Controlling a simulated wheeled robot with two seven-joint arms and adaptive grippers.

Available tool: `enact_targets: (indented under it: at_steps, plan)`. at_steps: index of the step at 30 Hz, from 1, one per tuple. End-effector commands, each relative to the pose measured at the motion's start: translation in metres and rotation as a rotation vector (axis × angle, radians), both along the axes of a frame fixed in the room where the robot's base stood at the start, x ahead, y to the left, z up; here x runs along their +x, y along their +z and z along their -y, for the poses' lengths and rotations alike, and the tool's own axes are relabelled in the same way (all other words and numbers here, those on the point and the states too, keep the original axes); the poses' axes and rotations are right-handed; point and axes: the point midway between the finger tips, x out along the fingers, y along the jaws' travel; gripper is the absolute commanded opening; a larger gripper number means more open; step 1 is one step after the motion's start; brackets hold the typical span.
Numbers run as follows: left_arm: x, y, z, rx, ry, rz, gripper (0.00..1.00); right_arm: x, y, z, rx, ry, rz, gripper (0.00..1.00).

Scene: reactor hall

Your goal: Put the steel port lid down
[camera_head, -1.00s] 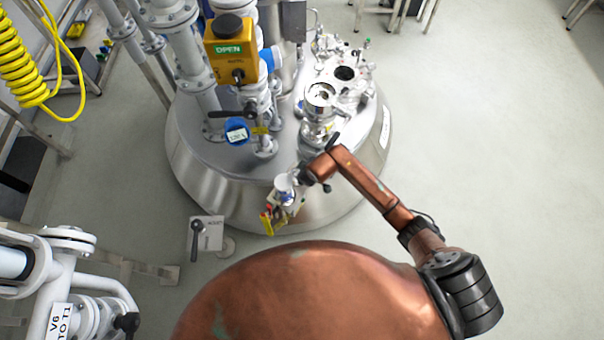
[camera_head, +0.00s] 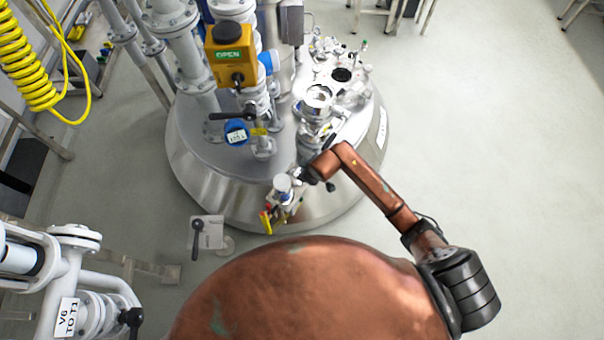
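My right arm (camera_head: 377,190) comes in from the right, and its dark gripper (camera_head: 308,174) is over the front rim of the steel reactor vessel (camera_head: 225,185). The gripper is small and partly hidden by its own wrist, so I cannot tell whether it is open or shut. I cannot make out the steel port lid for certain. A round port with a dark opening (camera_head: 341,75) is on top of the vessel toward the back right. A shiny ringed steel fitting (camera_head: 317,98) stands in front of it. My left gripper is not in view.
A white-capped fitting (camera_head: 283,184) with yellow and red parts below stands just left of the gripper. A yellow box marked OPEN (camera_head: 231,54) and white pipes (camera_head: 176,50) rise at the left. Bare floor (camera_head: 480,130) lies to the right.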

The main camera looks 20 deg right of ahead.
Motion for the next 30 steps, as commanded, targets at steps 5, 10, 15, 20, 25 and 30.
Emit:
enact_targets:
  at_steps: [5, 10, 15, 20, 25, 30]
  plan:
    - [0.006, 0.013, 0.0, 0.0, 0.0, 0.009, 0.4, -0.014, 0.033, 0.003, 0.001, 0.0, 0.002, 0.23]
    - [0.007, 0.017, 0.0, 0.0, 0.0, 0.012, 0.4, -0.021, 0.047, 0.005, 0.0, 0.0, 0.0, 0.23]
    - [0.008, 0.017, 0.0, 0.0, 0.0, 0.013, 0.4, -0.023, 0.05, 0.006, -0.001, 0.0, -0.001, 0.23]
    - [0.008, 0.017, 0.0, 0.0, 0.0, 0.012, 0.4, -0.023, 0.049, 0.006, -0.001, 0.0, -0.001, 0.23]
    - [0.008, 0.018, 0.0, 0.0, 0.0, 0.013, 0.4, -0.017, 0.052, 0.005, 0.007, 0.035, 0.004, 0.23]
    - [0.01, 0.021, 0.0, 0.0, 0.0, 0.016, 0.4, 0.009, 0.066, -0.003, 0.063, 0.224, 0.049, 0.23]
